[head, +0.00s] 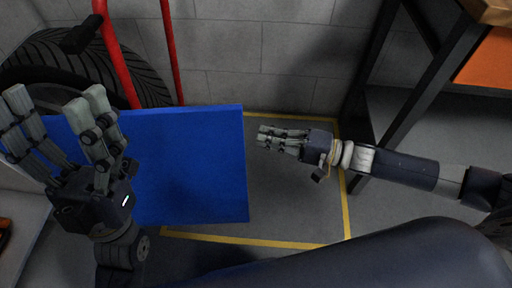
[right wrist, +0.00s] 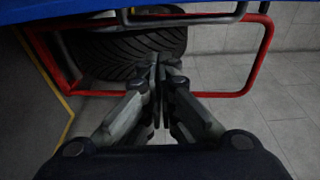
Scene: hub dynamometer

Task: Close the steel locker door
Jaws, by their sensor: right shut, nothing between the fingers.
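A flat blue panel (head: 190,165), seen from above, fills the left middle of the head view. It looks like part of the steel locker, but I cannot tell whether it is the door or the top. A blue edge (right wrist: 25,15) also shows at the top of the right wrist view. My right gripper (head: 262,137) is shut and empty, just right of the panel's right edge, with a small gap in the picture. Its fingertips meet in the right wrist view (right wrist: 158,70). My left gripper (head: 55,100) has its fingers spread, in front of the panel's left part, which it partly hides.
A tyre (head: 70,60) and a red tubular frame (head: 118,55) stand behind the panel by the block wall (head: 290,55). A dark-legged table (head: 400,90) is at right. A yellow floor line (head: 255,242) borders clear grey floor right of the panel.

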